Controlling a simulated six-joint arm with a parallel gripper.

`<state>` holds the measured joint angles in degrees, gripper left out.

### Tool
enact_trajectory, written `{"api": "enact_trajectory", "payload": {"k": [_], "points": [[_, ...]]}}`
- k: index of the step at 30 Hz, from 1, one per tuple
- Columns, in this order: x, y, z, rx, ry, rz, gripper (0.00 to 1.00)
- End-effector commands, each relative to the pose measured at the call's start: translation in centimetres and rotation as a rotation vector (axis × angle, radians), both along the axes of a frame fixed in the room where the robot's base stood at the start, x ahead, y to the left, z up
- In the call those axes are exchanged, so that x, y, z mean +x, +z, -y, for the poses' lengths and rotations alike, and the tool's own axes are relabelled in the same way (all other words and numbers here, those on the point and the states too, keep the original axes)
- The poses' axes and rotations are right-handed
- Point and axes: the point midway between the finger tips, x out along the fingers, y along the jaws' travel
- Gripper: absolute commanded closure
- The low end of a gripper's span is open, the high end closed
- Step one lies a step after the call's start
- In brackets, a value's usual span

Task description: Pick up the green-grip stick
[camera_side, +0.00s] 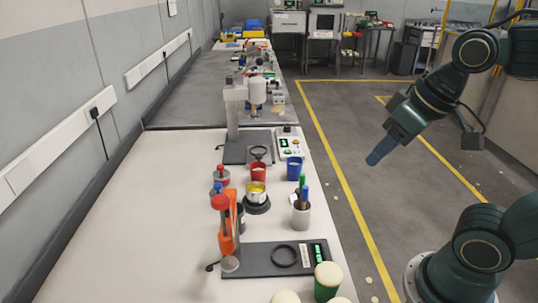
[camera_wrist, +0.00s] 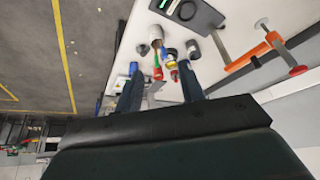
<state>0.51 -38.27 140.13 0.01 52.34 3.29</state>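The green-grip stick (camera_side: 302,182) stands in a pale grey cup (camera_side: 300,216) on the white bench, beside a blue-grip stick (camera_side: 305,193). Only their upper parts show above the rim. The cup also shows in the wrist view (camera_wrist: 156,36), with the green grip (camera_wrist: 156,58) pointing down the picture. My gripper (camera_side: 373,160) is in the air over the floor, right of the bench and well apart from the cup. In the wrist view its two blue fingers (camera_wrist: 160,78) are wide apart, with nothing held between them.
A red cup (camera_side: 258,172), a blue cup (camera_side: 294,168) and a yellow-topped can (camera_side: 256,192) stand near the stick cup. An orange clamp (camera_side: 226,232) and a black plate with a display (camera_side: 265,258) are in front. A grey dispenser stand (camera_side: 237,115) is behind.

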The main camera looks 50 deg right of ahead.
Motion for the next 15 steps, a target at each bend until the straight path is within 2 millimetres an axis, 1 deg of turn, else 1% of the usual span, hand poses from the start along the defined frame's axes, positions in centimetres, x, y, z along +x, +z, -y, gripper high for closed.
{"api": "enact_trajectory", "payload": {"k": [8, 15], "points": [[4.3, 0.4, 0.6, 0.055, -0.148, -0.103, 0.61], [8.5, -0.1, 1.3, 0.098, -0.293, -0.194, 0.61]]}}
